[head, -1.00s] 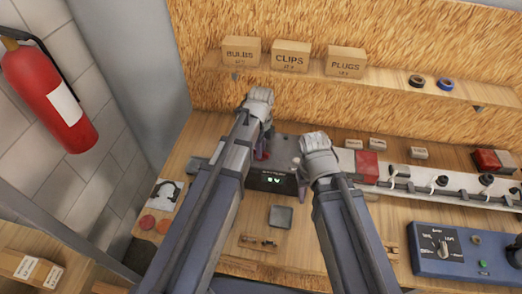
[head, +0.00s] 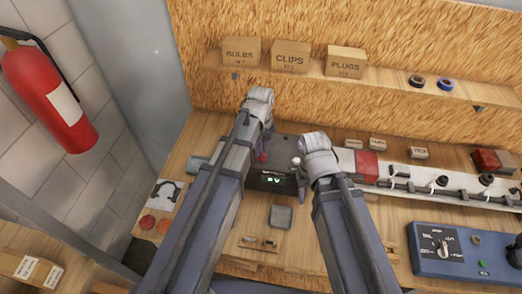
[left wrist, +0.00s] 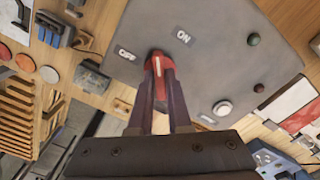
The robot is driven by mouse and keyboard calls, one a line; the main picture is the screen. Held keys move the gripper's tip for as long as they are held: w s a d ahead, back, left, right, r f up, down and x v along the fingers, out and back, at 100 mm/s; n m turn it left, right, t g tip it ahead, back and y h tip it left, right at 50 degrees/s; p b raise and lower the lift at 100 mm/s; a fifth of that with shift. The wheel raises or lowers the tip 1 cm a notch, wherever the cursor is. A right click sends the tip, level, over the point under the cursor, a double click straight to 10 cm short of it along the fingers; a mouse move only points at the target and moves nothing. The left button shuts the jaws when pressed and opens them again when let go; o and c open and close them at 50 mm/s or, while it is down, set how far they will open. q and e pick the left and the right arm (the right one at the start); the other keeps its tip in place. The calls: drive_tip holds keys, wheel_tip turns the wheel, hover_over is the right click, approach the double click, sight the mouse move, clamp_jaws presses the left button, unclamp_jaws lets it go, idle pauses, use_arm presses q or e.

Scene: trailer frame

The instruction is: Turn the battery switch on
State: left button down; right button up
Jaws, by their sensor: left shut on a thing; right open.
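The battery switch's red handle (left wrist: 158,72), with a white mark, stands on a grey panel (left wrist: 215,62) in the left wrist view. The ON label (left wrist: 183,37) is above and right of its top end; the OFF label (left wrist: 125,54) is to its left. My left gripper (left wrist: 157,92) is shut on the handle, one finger on each side.
A white rail with a rod (head: 440,183) and a blue box with a dial (head: 465,250) lie to the right. A shelf with cartons (head: 290,55) runs behind. A small grey square tray (head: 281,217) lies in front of the display.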

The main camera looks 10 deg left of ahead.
use_arm(q)
drive_tip(key=m, duration=0.5)
idle(0.3)
